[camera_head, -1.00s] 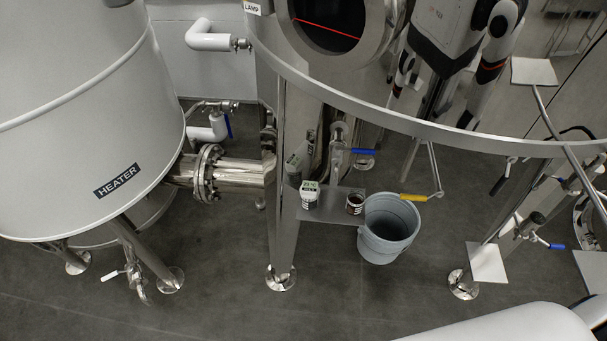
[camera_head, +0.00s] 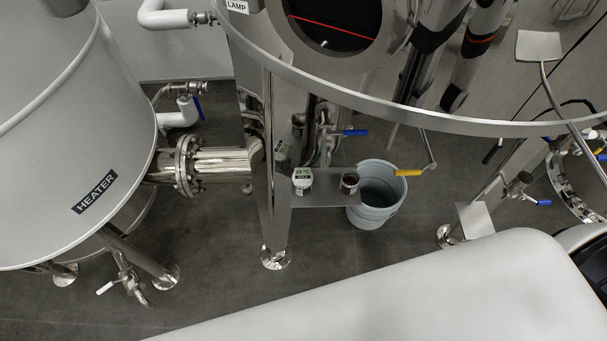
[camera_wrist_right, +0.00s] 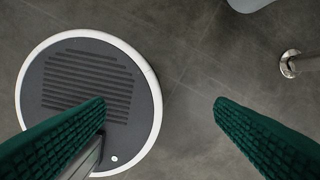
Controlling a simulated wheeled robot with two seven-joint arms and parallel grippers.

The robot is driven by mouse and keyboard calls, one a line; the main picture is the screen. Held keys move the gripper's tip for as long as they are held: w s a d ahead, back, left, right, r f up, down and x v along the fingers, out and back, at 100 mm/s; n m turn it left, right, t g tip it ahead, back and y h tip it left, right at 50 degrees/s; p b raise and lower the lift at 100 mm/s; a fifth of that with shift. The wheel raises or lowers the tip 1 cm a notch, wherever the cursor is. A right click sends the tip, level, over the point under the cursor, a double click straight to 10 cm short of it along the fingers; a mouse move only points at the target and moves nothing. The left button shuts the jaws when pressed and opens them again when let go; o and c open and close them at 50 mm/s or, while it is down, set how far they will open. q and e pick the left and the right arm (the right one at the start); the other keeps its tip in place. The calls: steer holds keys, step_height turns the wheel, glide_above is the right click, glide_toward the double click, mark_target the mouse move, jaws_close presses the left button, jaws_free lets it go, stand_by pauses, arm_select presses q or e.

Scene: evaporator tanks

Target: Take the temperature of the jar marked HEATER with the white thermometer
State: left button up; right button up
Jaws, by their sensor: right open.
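A large white tank (camera_head: 60,140) with a black HEATER label (camera_head: 95,193) fills the left of the head view. A small white device with a green display (camera_head: 303,180), which looks like the white thermometer, stands on a small metal shelf (camera_head: 325,200) fixed to the steel tank in the middle. My right gripper (camera_wrist_right: 160,105) shows only in the right wrist view. My left gripper is not in view.
A small dark cup (camera_head: 349,183) stands beside the thermometer on the shelf. A grey bucket (camera_head: 378,196) stands under a yellow-handled valve (camera_head: 408,173). A steel pipe (camera_head: 215,165) joins the two tanks. The steel tank's rim (camera_head: 330,88) overhangs the shelf.

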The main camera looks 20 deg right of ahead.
steer(key=w+a+r+t, duration=0.1)
steer(key=w+a+r, duration=0.1)
steer(key=w+r, duration=1.2)
step_height(320, 180, up, 24)
steer(key=t+b, duration=0.1)
steer(key=w+a+y, duration=0.2)
steer(key=w+a, duration=0.6)
steer(key=a, duration=0.1)
steer(key=r+m+g+h, duration=0.1)
steer(key=m+g+h, duration=0.15)
steer(key=m, duration=0.25)
glide_above(303, 174)
steer(key=s, duration=0.2)
steer(key=shift+w+a+r+t, duration=0.1)
steer(key=shift+w+a+t, duration=0.05)
steer(key=shift+w+t, duration=0.1)
steer(key=shift+w+m, duration=0.1)
steer(key=shift+m, duration=0.2)
steer(key=shift+f, duration=0.4)
steer(key=f, duration=0.3)
steer(key=w+f+p, duration=0.1)
steer(key=f, duration=0.2)
steer(key=shift+w+f+p, duration=0.15)
steer(key=shift+f+p, duration=0.1)
steer(key=shift+p, duration=0.05)
steer(key=c, duration=1.1)
